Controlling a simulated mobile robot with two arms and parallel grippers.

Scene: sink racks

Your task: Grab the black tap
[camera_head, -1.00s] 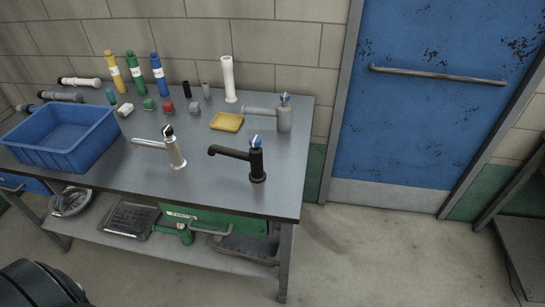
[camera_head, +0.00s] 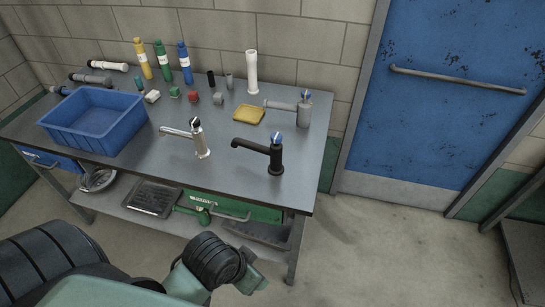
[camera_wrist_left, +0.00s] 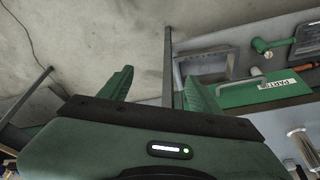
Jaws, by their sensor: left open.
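The black tap (camera_head: 275,155) stands upright on the grey metal table near its front right corner. Its spout points left and a blue-marked handle sits on top. My left arm comes in from the lower left, and my left gripper (camera_head: 252,280) is in front of the table, below and apart from the tap. In the left wrist view its two green fingers are spread with nothing between them (camera_wrist_left: 159,73). I cannot make out the black tap in that view. My right gripper is not in view.
A chrome tap (camera_head: 200,142) stands left of the black one, and a grey tap (camera_head: 303,112) behind it. A green drawer (camera_head: 235,208) is below the tabletop.

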